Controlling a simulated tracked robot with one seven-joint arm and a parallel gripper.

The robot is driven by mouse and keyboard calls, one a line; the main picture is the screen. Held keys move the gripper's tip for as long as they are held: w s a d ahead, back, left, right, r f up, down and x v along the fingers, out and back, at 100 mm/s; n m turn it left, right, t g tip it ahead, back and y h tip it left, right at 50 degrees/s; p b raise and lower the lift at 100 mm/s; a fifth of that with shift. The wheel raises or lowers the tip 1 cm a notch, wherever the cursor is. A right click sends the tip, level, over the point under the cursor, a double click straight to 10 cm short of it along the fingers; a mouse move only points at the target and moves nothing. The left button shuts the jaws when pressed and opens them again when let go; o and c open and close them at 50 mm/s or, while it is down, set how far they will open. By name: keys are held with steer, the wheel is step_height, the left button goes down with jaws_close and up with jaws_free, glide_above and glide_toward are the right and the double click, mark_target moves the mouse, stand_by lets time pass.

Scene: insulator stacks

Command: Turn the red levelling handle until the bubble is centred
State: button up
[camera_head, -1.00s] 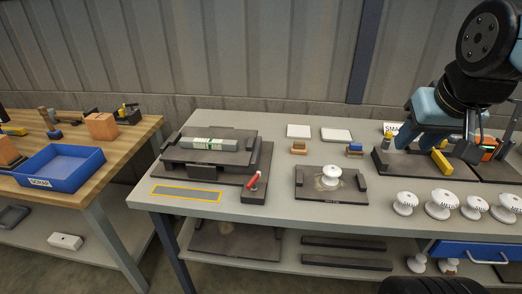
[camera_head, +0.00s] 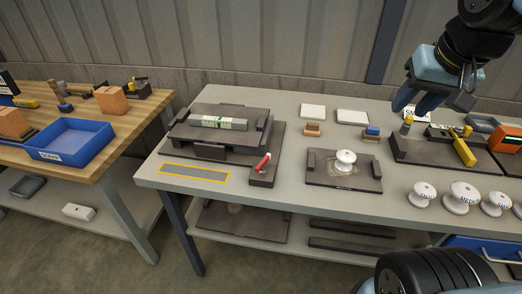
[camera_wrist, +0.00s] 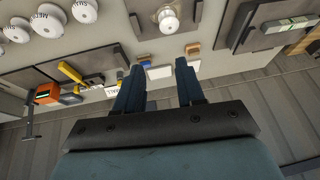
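The red levelling handle (camera_head: 263,163) leans tilted on a small dark block at the front right of a dark levelling platform (camera_head: 272,137). A pale green-and-white level (camera_head: 219,122) lies on the platform; its bubble is too small to make out. The level also shows in the wrist view (camera_wrist: 290,24), near the upper right corner. My gripper (camera_head: 402,110) is above the back right of the grey table, well to the right of the handle and not touching anything. In the wrist view my gripper (camera_wrist: 157,72) has its two blue fingers apart with nothing between them.
A plate with a white insulator (camera_head: 345,161) stands right of the handle. Several white insulators (camera_head: 460,197) line the front right. A yellow-handled tool (camera_head: 464,151) and an orange device (camera_head: 506,138) are near my gripper. A yellow-outlined strip (camera_head: 195,173) lies clear before the platform.

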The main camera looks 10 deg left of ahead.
steer(key=w+a+f+m+g, duration=0.1)
steer(key=w+a+g, duration=0.1)
steer(key=w+a, duration=0.35)
steer(key=m+g, duration=0.3)
glide_above(263, 160)
step_height(263, 160, down, 9)
steer(key=shift+h, duration=0.4)
step_height(263, 160, down, 14)
steer(key=shift+r, duration=0.1)
steer(key=shift+c, duration=0.4)
